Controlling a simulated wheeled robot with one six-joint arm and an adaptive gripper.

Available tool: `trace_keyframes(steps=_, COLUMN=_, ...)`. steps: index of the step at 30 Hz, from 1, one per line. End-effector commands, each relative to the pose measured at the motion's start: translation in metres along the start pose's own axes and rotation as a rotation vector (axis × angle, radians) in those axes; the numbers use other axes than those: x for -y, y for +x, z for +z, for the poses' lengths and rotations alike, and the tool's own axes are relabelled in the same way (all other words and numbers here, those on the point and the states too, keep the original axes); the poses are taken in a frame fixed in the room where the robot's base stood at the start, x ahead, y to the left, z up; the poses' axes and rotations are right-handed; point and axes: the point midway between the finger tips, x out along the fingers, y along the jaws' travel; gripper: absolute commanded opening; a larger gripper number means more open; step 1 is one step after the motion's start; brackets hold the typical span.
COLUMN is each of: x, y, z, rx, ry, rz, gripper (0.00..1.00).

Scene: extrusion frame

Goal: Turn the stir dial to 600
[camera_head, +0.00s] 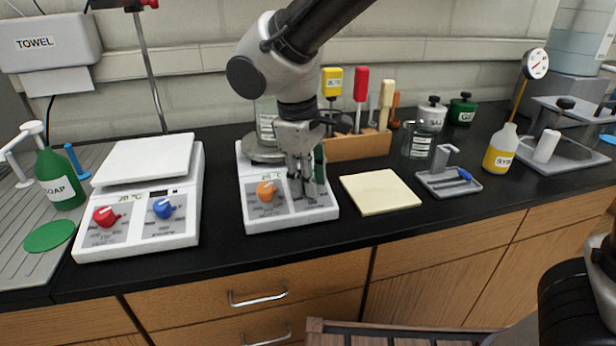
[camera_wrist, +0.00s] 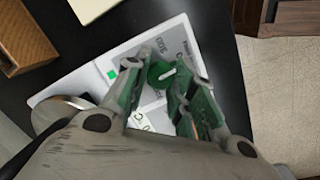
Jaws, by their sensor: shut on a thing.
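A white hotplate unit (camera_head: 285,222) stands in the middle of the bench, with an orange dial (camera_head: 267,191) on its left. My gripper (camera_head: 306,190) points down over the right half of its front panel and hides most of the dial there. In the wrist view that dial is green (camera_wrist: 160,74) with a white pointer line. My gripper's fingers (camera_wrist: 170,76) are shut on it from both sides. The printed scale around the dial is too small and partly covered, so I cannot tell its reading.
A second white unit (camera_head: 188,222) with a red dial (camera_head: 106,216) and a blue dial (camera_head: 163,207) stands to the left. A yellow pad (camera_head: 381,192) lies close on the right. A wooden tool rack (camera_head: 358,146) stands behind. Black bench top is clear in front.

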Motion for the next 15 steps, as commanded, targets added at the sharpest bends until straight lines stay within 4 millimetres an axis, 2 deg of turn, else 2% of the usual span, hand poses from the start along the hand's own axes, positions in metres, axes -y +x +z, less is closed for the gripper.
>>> trace_keyframes(steps=15, x=-0.0006, y=-0.0005, z=-0.0003, rx=-0.001, ry=0.059, rz=-0.01, gripper=0.01)
